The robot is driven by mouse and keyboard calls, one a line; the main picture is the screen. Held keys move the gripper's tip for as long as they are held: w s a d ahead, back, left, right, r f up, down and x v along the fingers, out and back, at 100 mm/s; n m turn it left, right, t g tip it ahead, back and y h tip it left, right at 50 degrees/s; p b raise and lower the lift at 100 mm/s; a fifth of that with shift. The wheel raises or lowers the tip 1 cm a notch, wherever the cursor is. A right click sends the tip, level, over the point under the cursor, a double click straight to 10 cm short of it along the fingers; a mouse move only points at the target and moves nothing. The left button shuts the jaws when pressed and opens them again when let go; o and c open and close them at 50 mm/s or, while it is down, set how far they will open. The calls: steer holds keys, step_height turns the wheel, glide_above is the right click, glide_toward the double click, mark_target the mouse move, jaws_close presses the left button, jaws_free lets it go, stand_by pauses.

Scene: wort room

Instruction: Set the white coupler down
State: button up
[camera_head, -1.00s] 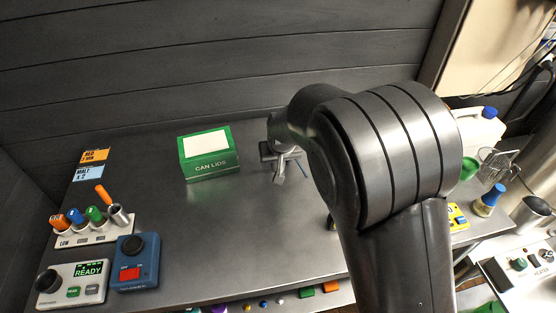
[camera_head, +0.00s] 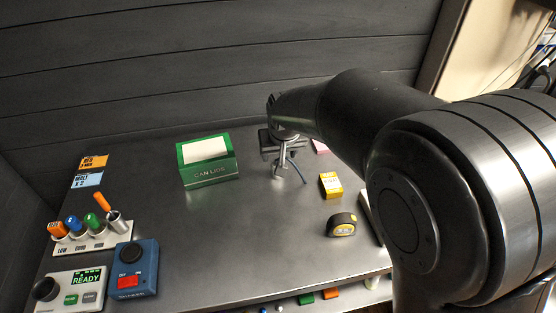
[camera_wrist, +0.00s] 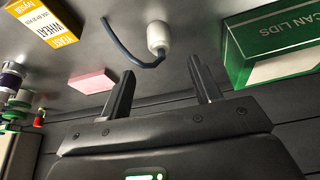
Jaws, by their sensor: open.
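The white coupler (camera_wrist: 158,36), with a dark blue hose (camera_wrist: 128,47) attached, shows in the wrist view on the grey worktop, just beyond my fingertips and roughly between their lines. My gripper (camera_wrist: 161,67) is open, its two dark fingers apart with nothing between them. In the head view my gripper (camera_head: 282,168) is low over the worktop, right of the green can lids box. There the hose (camera_head: 299,172) shows beside the fingers, but I cannot make out the coupler's white body.
The green can lids box (camera_head: 208,170) stands left of my gripper. A yellow box (camera_head: 331,185) and a black-and-yellow tape measure (camera_head: 342,225) are to the right. A pink block (camera_wrist: 92,81) lies nearby. Control boxes (camera_head: 134,270) stand front left. The middle worktop is clear.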

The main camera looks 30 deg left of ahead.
steer(key=shift+v, duration=1.2)
steer(key=w+d+r+m+t, duration=0.15)
steer(key=d+r, duration=0.35)
steer(key=d, duration=0.9)
steer(key=d+r+m+g, duration=0.1)
steer(key=d+r+m, duration=0.25)
steer(key=d, duration=0.95)
steer(key=s+d+m+t+h, duration=0.1)
steer(key=s+d+m, duration=0.1)
steer(key=s+d, duration=0.5)
steer(key=s+d+m+t+h, duration=0.1)
steer(key=s+d+m+h, duration=0.1)
steer(key=s+d, duration=0.5)
steer(key=d, duration=0.5)
steer(key=shift+d+r, duration=0.25)
steer(key=shift+d, duration=0.05)
